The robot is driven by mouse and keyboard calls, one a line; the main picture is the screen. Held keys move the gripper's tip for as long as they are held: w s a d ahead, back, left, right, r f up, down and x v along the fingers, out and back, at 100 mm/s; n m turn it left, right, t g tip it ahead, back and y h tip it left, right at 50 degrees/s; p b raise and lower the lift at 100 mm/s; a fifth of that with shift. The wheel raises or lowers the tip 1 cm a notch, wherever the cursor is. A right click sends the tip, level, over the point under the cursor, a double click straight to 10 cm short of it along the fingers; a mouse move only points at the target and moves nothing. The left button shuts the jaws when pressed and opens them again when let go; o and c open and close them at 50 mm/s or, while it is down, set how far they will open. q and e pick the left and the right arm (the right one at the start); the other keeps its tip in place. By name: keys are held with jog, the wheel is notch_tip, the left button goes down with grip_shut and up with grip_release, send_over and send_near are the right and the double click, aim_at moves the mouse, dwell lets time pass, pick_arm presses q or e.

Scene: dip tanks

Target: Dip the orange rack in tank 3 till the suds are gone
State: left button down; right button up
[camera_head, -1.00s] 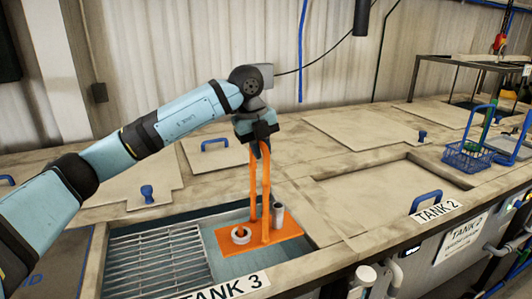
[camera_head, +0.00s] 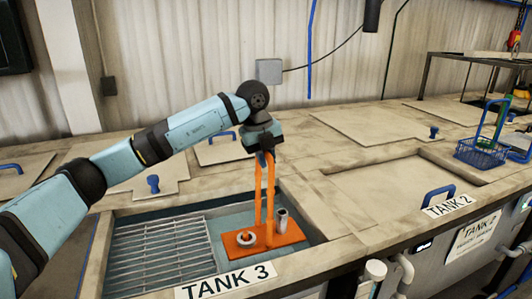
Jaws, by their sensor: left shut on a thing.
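The orange rack (camera_head: 262,240) has a flat plate and a tall looped handle. It hangs level at the right part of the open tank 3 (camera_head: 318,236), beside a metal grate. On its plate are a white ring-shaped part (camera_head: 245,239) and a grey metal cylinder (camera_head: 282,221). I see no suds on them. My left gripper (camera_head: 265,152) is shut on the top of the rack's handle. I cannot tell how deep the plate sits in the tank. The TANK 3 label (camera_head: 229,280) is on the front rim. My right gripper is not in view.
The metal grate (camera_head: 160,255) fills the left part of tank 3. A blue wire basket (camera_head: 482,153) stands at the far right. Lids with blue knobs lie on the counter behind.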

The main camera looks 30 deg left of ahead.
pick_arm(q)
jog(key=shift+f+b, duration=4.4)
jog(key=shift+f, duration=3.8)
jog(key=shift+w+d, duration=0.1)
